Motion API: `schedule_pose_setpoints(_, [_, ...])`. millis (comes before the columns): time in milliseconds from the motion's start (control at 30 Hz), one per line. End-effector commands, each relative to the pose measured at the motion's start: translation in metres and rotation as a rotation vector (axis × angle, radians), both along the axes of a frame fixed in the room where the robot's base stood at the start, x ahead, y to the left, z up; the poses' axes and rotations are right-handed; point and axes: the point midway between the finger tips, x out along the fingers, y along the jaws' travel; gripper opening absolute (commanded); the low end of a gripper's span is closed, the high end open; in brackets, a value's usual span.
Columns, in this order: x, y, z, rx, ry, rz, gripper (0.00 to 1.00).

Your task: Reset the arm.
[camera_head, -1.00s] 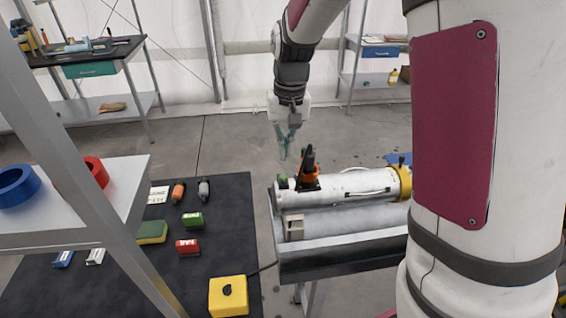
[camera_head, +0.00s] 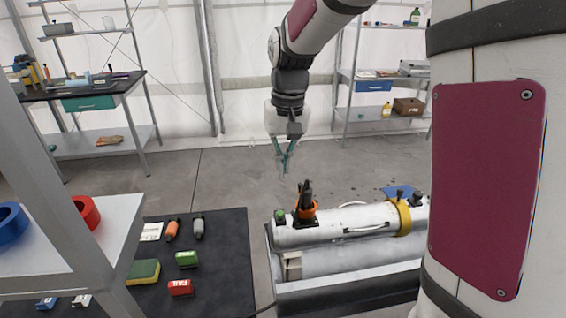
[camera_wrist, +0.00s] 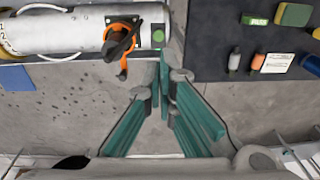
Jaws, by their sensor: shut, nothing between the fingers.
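My gripper (camera_head: 284,166) hangs from my arm in the upper middle of the head view, fingers pointing down. Its green fingers are shut with nothing between them. In the head view it shows above and behind the left end of a white cylinder (camera_head: 335,225), apart from it. In the wrist view the closed fingers (camera_wrist: 166,62) reach toward the end of the cylinder (camera_wrist: 70,32). An orange clamp with a black handle (camera_head: 305,207) sits on top of the cylinder near its left end. A green button (camera_head: 279,215) is beside the clamp.
The cylinder rests on a grey stand (camera_head: 345,285). A black mat (camera_head: 222,265) at left holds several small items, including a red box (camera_head: 180,288) and a green box (camera_head: 187,259). A metal shelf (camera_head: 75,235) with tape rolls stands at near left. Floor behind the stand is clear.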

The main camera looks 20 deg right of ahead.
Motion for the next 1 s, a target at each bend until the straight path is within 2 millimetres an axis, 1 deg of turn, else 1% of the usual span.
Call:
schedule_pose_setpoints(233, [0.0,0.0,0.0,0.0,0.0,0.0,0.0])
schedule_pose_setpoints(367, [-0.01,0.001,0.011,0.001,-0.023,0.008,0.0])
schedule_pose_setpoints(467, [-0.029,0.002,0.03,0.001,-0.063,0.023,0.0])
schedule_pose_setpoints(600, [-0.068,0.003,0.057,-0.005,-0.136,0.052,0.0])
schedule_pose_setpoints(700, [-0.096,0.005,0.071,-0.013,-0.188,0.075,0.0])
schedule_pose_setpoints(867, [-0.142,0.006,0.085,-0.032,-0.272,0.111,0.0])
schedule_pose_setpoints(1000, [-0.181,0.008,0.089,-0.055,-0.341,0.14,0.0])
